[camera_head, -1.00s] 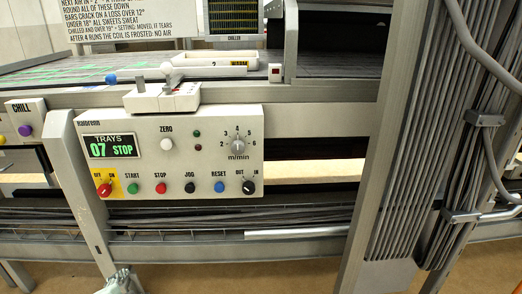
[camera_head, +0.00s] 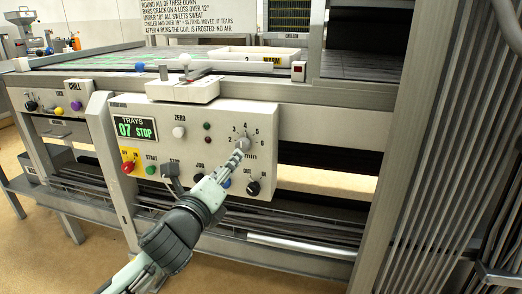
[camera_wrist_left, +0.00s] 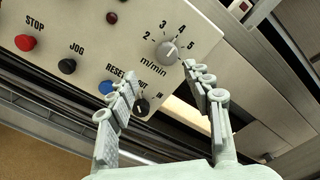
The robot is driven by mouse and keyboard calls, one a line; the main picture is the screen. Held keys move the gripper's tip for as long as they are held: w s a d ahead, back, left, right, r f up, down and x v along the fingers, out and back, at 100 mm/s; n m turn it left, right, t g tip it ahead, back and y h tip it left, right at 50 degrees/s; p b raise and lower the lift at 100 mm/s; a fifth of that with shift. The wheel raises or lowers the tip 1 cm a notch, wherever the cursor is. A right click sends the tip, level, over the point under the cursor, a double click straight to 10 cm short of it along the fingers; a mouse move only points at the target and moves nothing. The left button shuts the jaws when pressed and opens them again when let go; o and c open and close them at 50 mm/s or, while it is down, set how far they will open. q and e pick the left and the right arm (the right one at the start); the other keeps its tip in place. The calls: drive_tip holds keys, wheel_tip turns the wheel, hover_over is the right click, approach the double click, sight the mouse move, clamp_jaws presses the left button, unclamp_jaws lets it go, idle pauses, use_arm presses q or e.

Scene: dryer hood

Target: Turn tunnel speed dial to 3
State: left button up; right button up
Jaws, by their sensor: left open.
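The tunnel speed dial (camera_head: 243,143) is a grey knob on the cream control panel (camera_head: 185,120), with numbers 2 to 6 around it and "m/min" below. It also shows in the left wrist view (camera_wrist_left: 166,52), where its pointer seems to be near 4; I cannot tell exactly. My left gripper (camera_head: 238,156) reaches up to the panel just below the dial and hides part of the lettering. In the left wrist view my left gripper (camera_wrist_left: 155,85) is open, with the dial beyond and between its fingertips, not gripped. My right gripper is not in view.
Close by on the panel are the blue RESET button (camera_wrist_left: 106,87) and the black OUT/IN switch (camera_wrist_left: 141,106). A display (camera_head: 136,128) reads "07 STOP". A white box with a lever (camera_head: 182,88) sits above the panel. A metal post (camera_head: 425,150) stands to the right.

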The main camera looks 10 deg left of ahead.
sight(241, 147)
use_arm(q)
drive_tip(key=shift+m, duration=0.3)
drive_tip(key=w, duration=0.6)
drive_tip(key=shift+w+d+r, duration=0.3)
drive_tip(key=shift+d+r, duration=0.1)
drive_tip(key=shift+w, duration=0.7)
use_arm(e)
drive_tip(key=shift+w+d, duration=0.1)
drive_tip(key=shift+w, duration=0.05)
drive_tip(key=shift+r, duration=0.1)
use_arm(q)
drive_tip(key=c, duration=1.1)
drive_tip(key=shift+c, duration=0.3)
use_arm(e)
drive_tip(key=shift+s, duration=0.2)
